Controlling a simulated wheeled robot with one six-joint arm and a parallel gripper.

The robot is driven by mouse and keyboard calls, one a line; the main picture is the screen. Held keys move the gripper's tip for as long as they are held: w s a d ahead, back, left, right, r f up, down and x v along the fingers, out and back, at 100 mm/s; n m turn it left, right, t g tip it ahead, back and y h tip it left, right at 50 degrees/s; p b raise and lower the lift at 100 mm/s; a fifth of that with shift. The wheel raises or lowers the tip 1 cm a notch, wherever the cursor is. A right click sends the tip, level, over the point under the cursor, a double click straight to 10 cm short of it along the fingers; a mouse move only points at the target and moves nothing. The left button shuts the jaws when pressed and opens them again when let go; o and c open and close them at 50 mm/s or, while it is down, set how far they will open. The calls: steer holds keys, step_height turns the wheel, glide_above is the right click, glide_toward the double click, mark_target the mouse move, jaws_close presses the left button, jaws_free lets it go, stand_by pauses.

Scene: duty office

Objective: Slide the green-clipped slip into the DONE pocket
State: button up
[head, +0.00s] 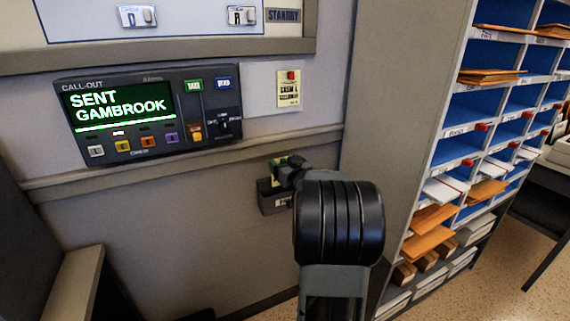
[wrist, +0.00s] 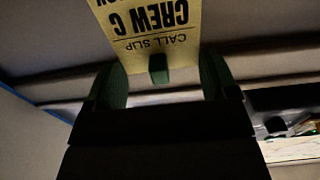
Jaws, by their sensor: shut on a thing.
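The green-clipped slip (wrist: 158,28) is a yellow card. Its text, "CALL SLIP" and "CREW C", appears upside down in the wrist view. Its green clip (wrist: 158,69) sits between the two fingers of my gripper (wrist: 160,78), which is shut on it. In the head view my gripper (head: 284,172) is small and partly hidden by my own wrist, with a bit of yellow-green beside it. A dark pocket (head: 271,204) on the wall is just below the gripper. Its label is partly covered and cannot be read. Whether the slip's lower edge is inside the pocket cannot be told.
Another yellow slip with a red clip (head: 289,90) hangs on the wall above. A call-out panel (head: 150,112) reads "SENT GAMBROOK". A wall rail (head: 190,160) runs just above the pocket. Pigeonhole shelves (head: 475,130) with envelopes stand to the right.

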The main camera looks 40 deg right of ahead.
step_height(320, 180, down, 8)
steer(key=b, duration=0.6)
stand_by(0.9)
stand_by(0.5)
steer(key=o, duration=0.9)
steer(key=shift+o, duration=0.2)
steer(key=shift+s, duration=0.1)
steer(key=p+v, duration=0.2)
steer(key=v, duration=1.1)
steer(key=shift+s, duration=0.3)
